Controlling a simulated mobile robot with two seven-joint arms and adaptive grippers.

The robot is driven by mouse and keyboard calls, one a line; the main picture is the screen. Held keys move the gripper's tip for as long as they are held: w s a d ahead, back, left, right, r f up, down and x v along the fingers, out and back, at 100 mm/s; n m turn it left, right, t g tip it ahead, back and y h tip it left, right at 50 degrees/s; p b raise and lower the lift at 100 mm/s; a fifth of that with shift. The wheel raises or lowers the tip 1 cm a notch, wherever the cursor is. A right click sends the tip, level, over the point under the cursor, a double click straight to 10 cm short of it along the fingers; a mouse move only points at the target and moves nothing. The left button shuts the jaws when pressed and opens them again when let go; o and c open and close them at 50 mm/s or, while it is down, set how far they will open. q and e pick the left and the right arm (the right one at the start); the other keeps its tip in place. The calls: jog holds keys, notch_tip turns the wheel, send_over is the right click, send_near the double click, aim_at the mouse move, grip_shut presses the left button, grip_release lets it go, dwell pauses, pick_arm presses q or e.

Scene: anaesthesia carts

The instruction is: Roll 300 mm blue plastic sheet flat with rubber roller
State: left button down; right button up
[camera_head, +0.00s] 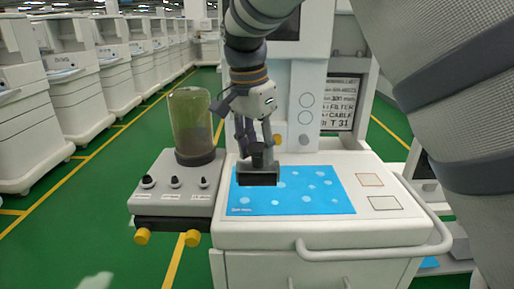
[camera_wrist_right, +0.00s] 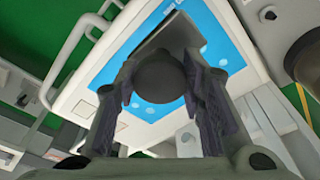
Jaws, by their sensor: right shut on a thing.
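The blue plastic sheet (camera_head: 318,200) with pale round spots lies on the white cart top and looks flat. It also shows in the right wrist view (camera_wrist_right: 228,48). My right gripper (camera_head: 257,142) points down over the sheet's left part, shut on the dark rubber roller (camera_head: 258,179). In the right wrist view the roller's dark rounded body (camera_wrist_right: 160,76) sits between the two fingers. The roller is over the sheet's upper left area and hides part of it. I cannot tell whether it touches the sheet. My left gripper is not in view.
A greenish clear cylinder (camera_head: 191,120) stands left of the sheet on a grey unit (camera_head: 160,198) with several knobs. Two square pads (camera_head: 384,203) lie right of the sheet. A white rail (camera_head: 375,253) runs around the cart's front right. More carts line the left.

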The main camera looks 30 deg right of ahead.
aim_at(258, 166)
jog(key=f, duration=0.4)
jog(key=shift+d, duration=0.2)
jog(key=shift+f, duration=0.85)
jog(key=shift+f, duration=0.65)
dwell(0.3)
